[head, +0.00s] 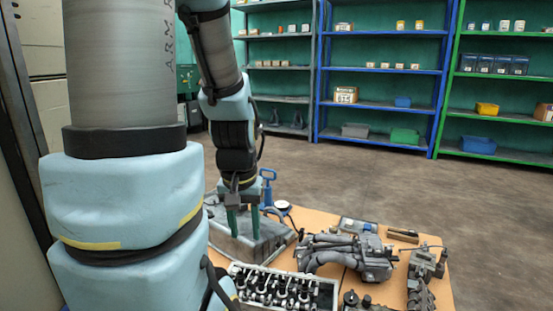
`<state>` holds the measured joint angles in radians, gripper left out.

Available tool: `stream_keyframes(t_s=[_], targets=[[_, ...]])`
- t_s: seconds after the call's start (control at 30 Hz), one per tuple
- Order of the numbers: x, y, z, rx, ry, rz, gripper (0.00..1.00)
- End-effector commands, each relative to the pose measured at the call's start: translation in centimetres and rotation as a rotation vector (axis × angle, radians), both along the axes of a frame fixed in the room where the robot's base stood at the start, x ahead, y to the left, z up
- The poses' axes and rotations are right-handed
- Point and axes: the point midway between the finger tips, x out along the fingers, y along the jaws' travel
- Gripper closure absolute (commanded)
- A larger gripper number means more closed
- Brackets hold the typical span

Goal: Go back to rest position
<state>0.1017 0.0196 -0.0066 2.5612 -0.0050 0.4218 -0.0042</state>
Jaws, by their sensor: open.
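My gripper (244,222) hangs from my blue and black arm, pointing down, at the left end of the table in the head view. Its two green fingers are apart, and nothing shows held between them. The fingertips are at or just above a grey metal casting (260,248) on the table; I cannot tell whether they touch it. My near arm links cover the left of the view and hide part of the table.
The wooden table (318,218) bears a cylinder head (280,288), an intake manifold (350,255), metal parts (422,285) at the right, a blue tool (268,187) and a round gauge (283,206). Blue shelves (383,70) and green shelves (492,113) stand behind. The floor between is clear.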

Motion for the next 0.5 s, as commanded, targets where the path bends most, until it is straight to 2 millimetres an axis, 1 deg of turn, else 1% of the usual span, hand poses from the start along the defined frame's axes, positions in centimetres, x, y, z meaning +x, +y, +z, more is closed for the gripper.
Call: stream_keyframes(t_s=[0.03, 0.5], targets=[[0.0, 0.0, 2.8, 0.000, 0.000, 0.000, 0.55], [0.0, 0.0, 17.6, 0.000, 0.000, 0.000, 0.55]])
